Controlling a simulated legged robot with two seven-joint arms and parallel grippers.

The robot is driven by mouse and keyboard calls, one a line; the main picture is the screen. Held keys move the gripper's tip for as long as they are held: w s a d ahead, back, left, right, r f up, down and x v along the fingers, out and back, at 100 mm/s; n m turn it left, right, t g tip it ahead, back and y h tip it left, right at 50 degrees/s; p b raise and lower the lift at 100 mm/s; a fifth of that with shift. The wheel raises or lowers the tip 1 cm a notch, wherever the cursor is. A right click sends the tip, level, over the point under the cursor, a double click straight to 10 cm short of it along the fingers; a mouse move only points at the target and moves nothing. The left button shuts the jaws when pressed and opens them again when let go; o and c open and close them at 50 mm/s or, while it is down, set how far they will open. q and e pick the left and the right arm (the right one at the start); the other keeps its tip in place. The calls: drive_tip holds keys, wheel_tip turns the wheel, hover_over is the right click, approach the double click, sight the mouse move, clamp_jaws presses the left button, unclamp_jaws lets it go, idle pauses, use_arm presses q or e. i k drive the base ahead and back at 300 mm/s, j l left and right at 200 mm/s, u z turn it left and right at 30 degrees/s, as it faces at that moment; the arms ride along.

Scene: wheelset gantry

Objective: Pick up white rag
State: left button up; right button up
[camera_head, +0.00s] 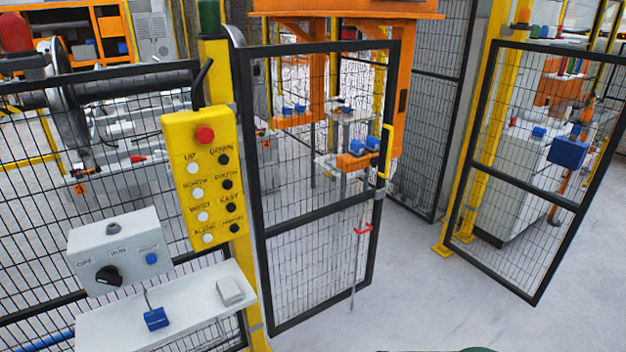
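A small whitish folded block, which looks like the white rag (230,291), lies on the right part of a white shelf (110,333) at the lower left in the head view. The shelf is fixed in front of the mesh fence. Neither of my grippers is in view, and nothing is seen touching the rag.
A blue padlock (156,319) lies on the shelf left of the rag. Above are a grey switch box (118,250) and a yellow button panel (203,178). A black-framed mesh gate (318,215) stands to the right. Grey floor (410,300) is clear at lower right.

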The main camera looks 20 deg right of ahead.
sight(227, 288)
drive_tip(key=i+l, duration=0.15)
drive_tip(key=i, duration=0.35)
drive_tip(key=i+l, duration=0.15)
drive_tip(key=i, duration=0.35)
drive_tip(key=i+l+z, duration=0.1)
drive_tip(key=i, duration=0.45)
